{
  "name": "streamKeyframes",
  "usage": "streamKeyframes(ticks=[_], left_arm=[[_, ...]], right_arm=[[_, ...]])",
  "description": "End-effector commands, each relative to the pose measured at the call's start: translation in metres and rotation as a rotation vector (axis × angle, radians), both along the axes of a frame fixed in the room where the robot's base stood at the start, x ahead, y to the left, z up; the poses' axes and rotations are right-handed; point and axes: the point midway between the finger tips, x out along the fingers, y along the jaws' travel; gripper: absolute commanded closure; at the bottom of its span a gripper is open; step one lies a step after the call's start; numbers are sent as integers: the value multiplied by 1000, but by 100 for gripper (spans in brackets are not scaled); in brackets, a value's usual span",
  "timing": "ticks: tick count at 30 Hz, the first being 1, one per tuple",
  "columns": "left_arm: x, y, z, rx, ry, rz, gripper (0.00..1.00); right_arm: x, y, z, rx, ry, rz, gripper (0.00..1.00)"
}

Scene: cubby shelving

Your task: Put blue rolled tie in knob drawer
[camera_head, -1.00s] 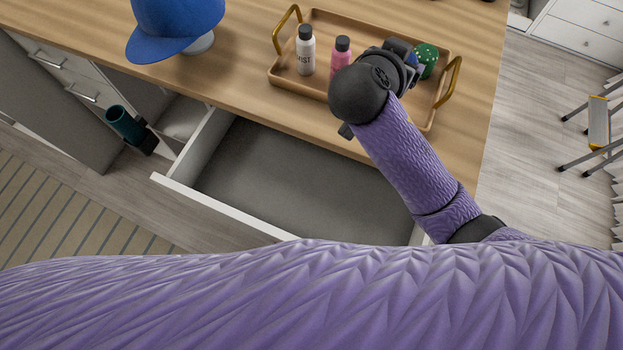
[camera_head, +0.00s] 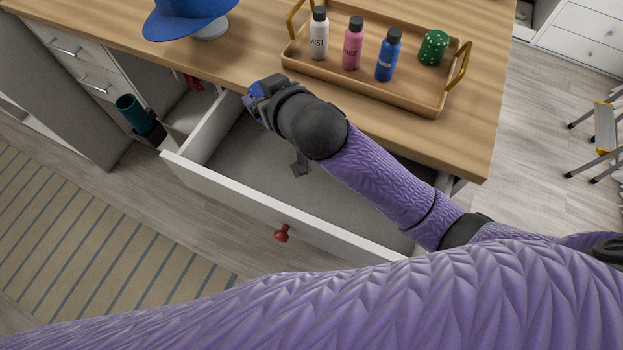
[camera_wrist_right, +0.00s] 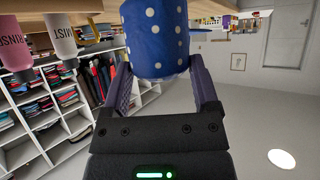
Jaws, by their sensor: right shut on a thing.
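My right gripper (camera_head: 258,92) is over the back left corner of the open drawer, close to the counter's front edge. It is shut on the blue rolled tie (camera_head: 254,89), which is mostly hidden behind the gripper in the head view. In the right wrist view the tie (camera_wrist_right: 155,38) is a blue roll with white dots between the two fingers (camera_wrist_right: 164,85). The knob drawer (camera_head: 225,195) is pulled out, with a red knob (camera_head: 282,232) on its white front. Its visible grey floor is empty; my right arm hides part of it. My left gripper is not in view.
A wooden tray (camera_head: 415,103) on the counter holds white (camera_head: 319,36), pink (camera_head: 352,48) and blue (camera_head: 387,58) bottles and a green dotted roll (camera_head: 433,47). A teal container (camera_head: 131,112) is low by the cabinets.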

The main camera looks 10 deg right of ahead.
Motion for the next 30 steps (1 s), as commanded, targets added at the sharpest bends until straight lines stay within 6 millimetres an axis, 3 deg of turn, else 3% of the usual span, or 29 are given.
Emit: streamKeyframes(ticks=[1,6,11,15,26,30], left_arm=[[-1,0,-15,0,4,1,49],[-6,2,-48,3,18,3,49],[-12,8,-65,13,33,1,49],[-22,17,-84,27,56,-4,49],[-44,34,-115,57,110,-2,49],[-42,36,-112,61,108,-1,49]], right_arm=[[5,1,-28,-10,4,44,81],[13,2,-91,-4,5,144,81],[16,-1,-121,-1,3,175,81],[16,-2,-159,0,5,180,81],[16,-1,-219,1,3,180,81],[16,-1,-217,1,-1,180,81]])
